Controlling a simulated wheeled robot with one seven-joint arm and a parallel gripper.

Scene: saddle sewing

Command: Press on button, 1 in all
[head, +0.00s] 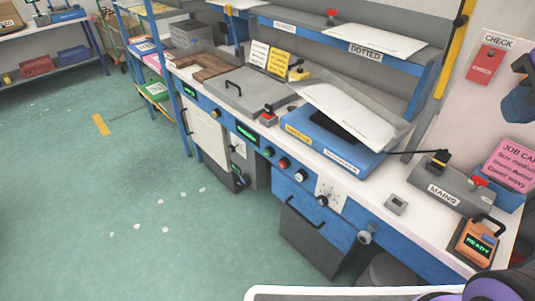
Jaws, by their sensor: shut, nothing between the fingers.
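A blue front panel (310,195) runs under the white worktop. It carries a row of small round controls: a green button (268,152), a red button (284,163) and a pale knob or button (301,176). Any lettering beside them is too small to read, so I cannot tell which is marked "on". A grey box labelled MAINS (445,190) with a black lever stands on the worktop at right; a red part (478,181) shows beside it. Purple and dark parts of my arm show at the right edge and bottom right. My gripper's fingertips are not seen.
An orange device reading READY (476,243) stands near the worktop's right end. A blue machine (330,142) with a raised pale sheet sits mid-bench. A grey drawer (312,240) with a handle is below. A blue shelf rack stands left. Green floor is mostly clear at left.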

